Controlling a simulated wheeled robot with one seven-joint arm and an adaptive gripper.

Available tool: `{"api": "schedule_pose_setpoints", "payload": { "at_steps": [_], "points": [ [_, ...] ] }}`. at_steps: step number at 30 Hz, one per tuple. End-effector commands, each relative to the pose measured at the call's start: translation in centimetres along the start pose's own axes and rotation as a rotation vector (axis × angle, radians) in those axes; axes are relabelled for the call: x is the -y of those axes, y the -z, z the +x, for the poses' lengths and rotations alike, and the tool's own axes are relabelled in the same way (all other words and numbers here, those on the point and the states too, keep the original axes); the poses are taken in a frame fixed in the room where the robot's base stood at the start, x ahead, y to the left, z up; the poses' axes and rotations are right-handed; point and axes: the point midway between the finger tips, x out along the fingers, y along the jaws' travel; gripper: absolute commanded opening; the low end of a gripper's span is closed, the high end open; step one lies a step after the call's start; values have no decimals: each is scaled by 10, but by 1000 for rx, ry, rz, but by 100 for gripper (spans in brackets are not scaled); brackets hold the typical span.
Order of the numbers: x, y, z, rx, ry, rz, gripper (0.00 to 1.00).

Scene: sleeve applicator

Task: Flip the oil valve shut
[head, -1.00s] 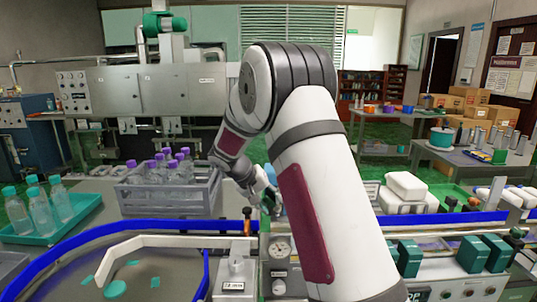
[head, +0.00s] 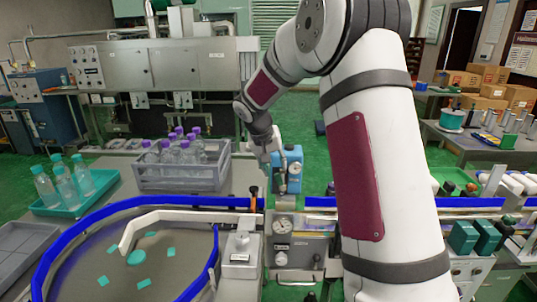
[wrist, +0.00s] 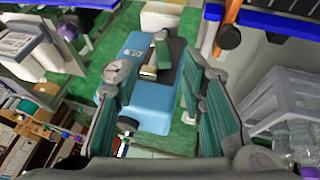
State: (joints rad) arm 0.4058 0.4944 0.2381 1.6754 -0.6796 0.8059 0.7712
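A blue box-shaped unit (head: 293,158) stands behind the conveyor in the head view, and its blue body (wrist: 150,106) fills the middle of the wrist view. A small green handle (wrist: 163,52) with a brass-coloured part beside it sits on the unit against a dark strip; it looks like the oil valve, but I cannot tell its exact setting. My gripper (wrist: 156,82) is open and empty, with its green-padded fingers spread on both sides of the blue unit in the picture. In the head view my gripper (head: 268,160) is at the unit's left side, partly hidden; contact cannot be told.
A grey crate (head: 180,184) of purple-capped bottles stands left of my gripper. A teal tray (head: 100,187) with bottles is farther left. The blue-edged conveyor (head: 120,205) and a gauge panel (head: 284,228) lie in front. Green floor (head: 300,110) is open behind.

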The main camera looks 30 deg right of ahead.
Motion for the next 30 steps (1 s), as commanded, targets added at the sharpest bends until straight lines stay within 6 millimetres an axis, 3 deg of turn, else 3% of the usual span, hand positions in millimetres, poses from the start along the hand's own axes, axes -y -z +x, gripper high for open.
{"api": "schedule_pose_setpoints", "payload": {
  "at_steps": [10, 30],
  "points": [
    [0, -2, -64, -4, 2, -5, 37],
    [-14, -77, -158, -19, 66, -134, 37]
  ]
}}
